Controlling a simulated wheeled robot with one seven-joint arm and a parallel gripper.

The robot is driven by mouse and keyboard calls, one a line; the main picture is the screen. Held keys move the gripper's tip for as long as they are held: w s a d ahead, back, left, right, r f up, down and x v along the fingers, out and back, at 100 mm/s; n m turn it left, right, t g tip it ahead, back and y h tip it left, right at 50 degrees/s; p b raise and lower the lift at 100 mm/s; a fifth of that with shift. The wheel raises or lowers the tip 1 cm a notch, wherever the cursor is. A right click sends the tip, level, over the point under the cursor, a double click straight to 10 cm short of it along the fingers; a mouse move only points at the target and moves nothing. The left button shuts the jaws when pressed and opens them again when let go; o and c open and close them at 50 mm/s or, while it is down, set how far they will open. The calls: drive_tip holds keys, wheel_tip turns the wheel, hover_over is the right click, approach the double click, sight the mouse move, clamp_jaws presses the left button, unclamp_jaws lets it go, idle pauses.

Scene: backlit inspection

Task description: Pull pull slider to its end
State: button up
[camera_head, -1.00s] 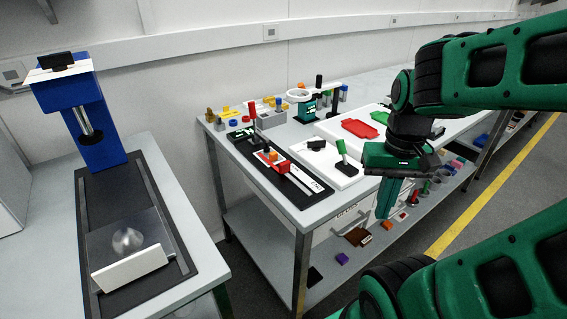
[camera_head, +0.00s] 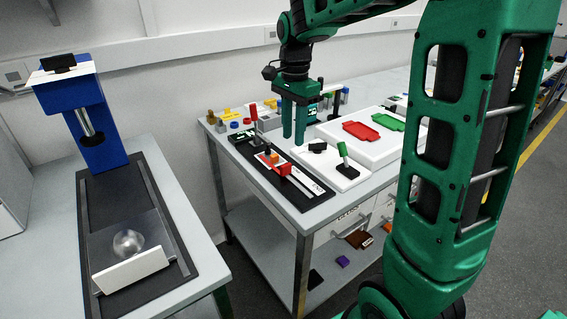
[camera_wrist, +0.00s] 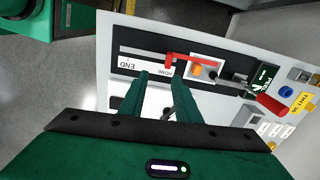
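The pull slider has a red bar with a bent end (camera_wrist: 190,57) on a dark base plate. It also shows as a red piece in the head view (camera_head: 284,169). In the head view this track runs toward the near table edge. My gripper (camera_head: 294,139) points down above the bench, near the slider. In the wrist view its two fingers (camera_wrist: 160,88) are apart with nothing seen between them, beside the track and apart from the red bar.
An orange block (camera_wrist: 197,69) sits beside the red bar. A red-handled lever (camera_wrist: 270,103) stands farther along the bench. A blue press (camera_head: 85,110) stands on the left table.

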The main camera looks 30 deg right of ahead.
sight(285, 165)
drive_tip(key=shift+m, duration=0.3)
drive_tip(key=f, duration=0.3)
drive_tip(key=w+f, duration=0.1)
drive_tip(key=f, duration=0.3)
drive_tip(key=a+f, duration=0.1)
drive_tip(key=f, duration=0.3)
drive_tip(key=shift+w+a, duration=0.1)
drive_tip(key=shift+w, duration=0.3)
drive_tip(key=shift+c, duration=0.6)
clamp_jaws()
